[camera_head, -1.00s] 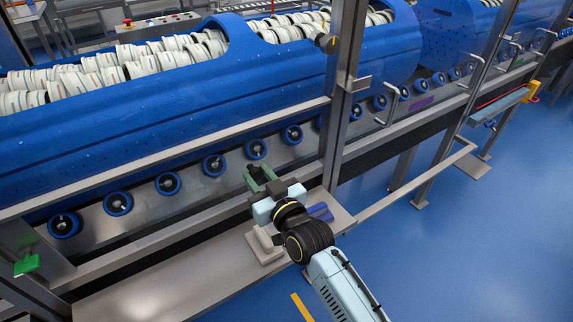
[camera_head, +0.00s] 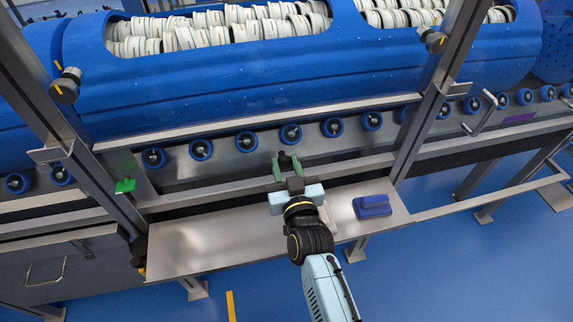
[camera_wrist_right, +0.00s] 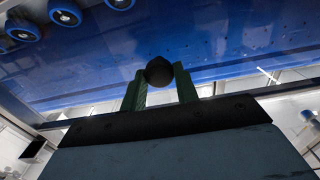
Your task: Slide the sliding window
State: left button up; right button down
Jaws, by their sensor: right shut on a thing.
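My right gripper (camera_head: 286,163) reaches in from the bottom of the head view, with its green fingers pointing at the machine. It is shut on a round black knob (camera_wrist_right: 159,71), which shows between the fingertips in the right wrist view. The sliding window's clear pane is hard to make out against the blue drum behind it. A long metal rail (camera_head: 230,127) crosses in front of the drum, above the gripper. My left gripper is not in view.
A metal shelf (camera_head: 200,244) lies below the gripper, with a blue block (camera_head: 373,206) to the right. Upright posts (camera_head: 408,150) stand left and right of the gripper. A row of blue rollers (camera_head: 246,141) runs below the drum (camera_head: 220,92). A green piece (camera_head: 125,185) sits at the left post.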

jog(key=c, duration=1.3)
grip_release()
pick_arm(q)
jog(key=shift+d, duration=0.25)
pick_arm(e)
jog(key=shift+o, duration=1.1)
pick_arm(q)
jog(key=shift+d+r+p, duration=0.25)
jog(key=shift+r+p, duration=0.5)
jog(key=shift+p, duration=0.05)
pick_arm(e)
jog(key=s+d, duration=0.2)
jog(key=s, duration=1.1)
jog(key=shift+d, duration=0.2)
jog(key=shift+s, duration=0.1)
